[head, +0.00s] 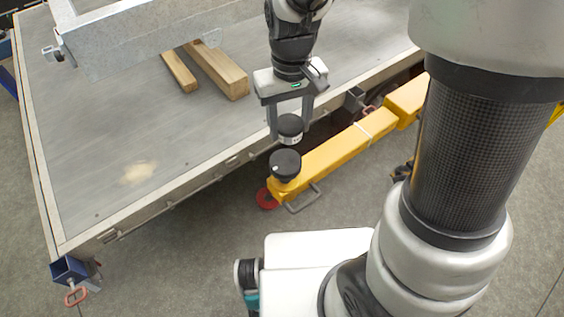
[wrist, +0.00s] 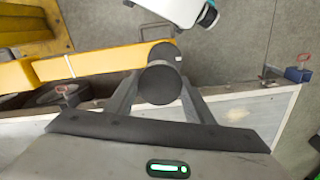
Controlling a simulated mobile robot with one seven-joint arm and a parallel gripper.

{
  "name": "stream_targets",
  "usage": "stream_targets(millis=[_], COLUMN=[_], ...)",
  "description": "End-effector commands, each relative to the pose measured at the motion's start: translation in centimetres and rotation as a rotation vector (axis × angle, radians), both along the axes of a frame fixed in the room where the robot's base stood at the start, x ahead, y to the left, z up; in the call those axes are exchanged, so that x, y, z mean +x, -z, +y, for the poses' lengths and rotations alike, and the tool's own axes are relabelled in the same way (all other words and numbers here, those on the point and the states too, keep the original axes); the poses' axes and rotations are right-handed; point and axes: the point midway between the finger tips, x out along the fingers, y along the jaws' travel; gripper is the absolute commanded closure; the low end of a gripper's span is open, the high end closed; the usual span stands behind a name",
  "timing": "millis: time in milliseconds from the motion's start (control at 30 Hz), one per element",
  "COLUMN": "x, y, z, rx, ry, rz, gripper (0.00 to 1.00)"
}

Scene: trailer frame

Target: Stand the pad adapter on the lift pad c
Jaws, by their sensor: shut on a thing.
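The pad adapter (head: 290,126) is a short dark cylinder with a light band near its lower end. My gripper (head: 290,131) is shut on it and holds it roughly upright. In the wrist view the adapter (wrist: 160,85) sits between the fingers of my gripper (wrist: 160,88). The lift pad c (head: 285,163) is a round black pad on the end of the yellow lift arm (head: 335,150). The adapter is above the pad, and a gap seems to show between them in the head view. In the wrist view the adapter partly hides the pad (wrist: 165,50).
The grey trailer bed (head: 120,130) lies beside my gripper, with its metal edge close by. Wooden beams (head: 218,70) and a metal rail (head: 150,45) lie on it. A red disc (head: 266,199) and a metal handle (head: 303,200) are near the lift arm's end.

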Motion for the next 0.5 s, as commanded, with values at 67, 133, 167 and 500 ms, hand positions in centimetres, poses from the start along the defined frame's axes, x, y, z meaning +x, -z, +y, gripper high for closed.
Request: stream_targets(millis=[67,133,167,500], x=[-0.6,-0.9,-0.9,-0.8], y=[-0.1,0.8,1.4,5.7], z=[0.7,0.8,0.8,0.8], rx=[0.003,0.003,0.003,0.003], ry=[-0.024,-0.029,-0.03,-0.028], rz=[0.002,0.006,0.008,0.004], gripper=[0.85,0.85,0.85,0.85])
